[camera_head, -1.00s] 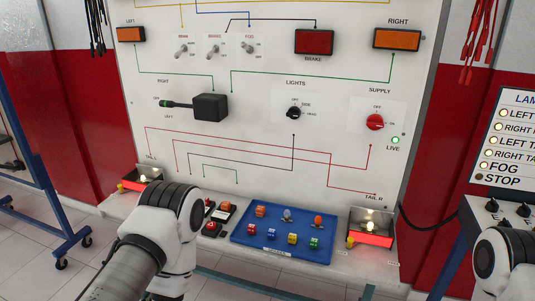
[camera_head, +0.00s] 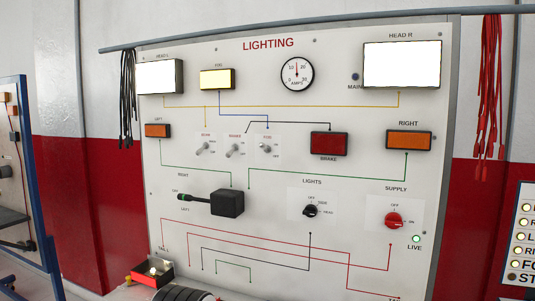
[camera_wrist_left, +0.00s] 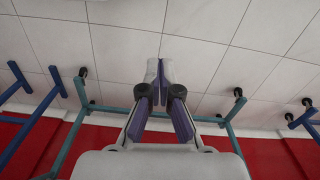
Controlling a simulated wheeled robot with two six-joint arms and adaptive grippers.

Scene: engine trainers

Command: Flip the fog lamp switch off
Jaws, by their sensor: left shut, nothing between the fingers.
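The fog switch (camera_head: 266,148) is the rightmost of three small toggles on the white lighting board (camera_head: 300,100). The fog lamp (camera_head: 217,79) near the top of the board glows yellow. My left gripper (camera_wrist_left: 160,72) shows in the left wrist view, its fingers together and empty above floor tiles, away from the switch. In the head view only a piece of my left arm shows at the bottom edge. My right gripper is out of view.
Both headlamps (camera_head: 402,64) glow white. The turn stalk (camera_head: 226,203), lights knob (camera_head: 310,211) and red supply knob (camera_head: 394,220) stick out below the toggles. The green live light (camera_head: 416,239) is lit. Red cables (camera_head: 490,100) hang at the right. The space before the toggles looks clear.

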